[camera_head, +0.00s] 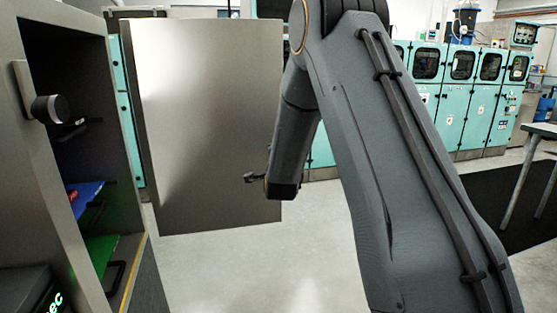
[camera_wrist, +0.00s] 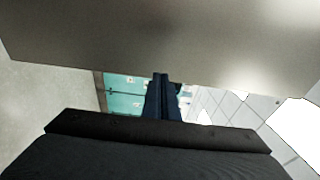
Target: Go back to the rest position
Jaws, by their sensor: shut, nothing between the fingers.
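My arm reaches up across the right of the head view and bends down to the left in front of an open metal door (camera_head: 205,120). My gripper (camera_head: 250,178) is small and partly hidden at the lower end of the arm, by the door's lower right part. In the wrist view my gripper (camera_wrist: 161,80) has its dark fingers together, with nothing between them. The door's panel (camera_wrist: 160,40) fills the top of the wrist view. I cannot tell how wide the gap between fingers and door is.
An open cabinet (camera_head: 70,20) stands at the left, with a blue module (camera_head: 85,197) and a green module (camera_head: 101,250) inside. Teal machines (camera_head: 427,90) line the back. A table (camera_head: 541,130) is at the right. The floor (camera_head: 250,275) below the door is clear.

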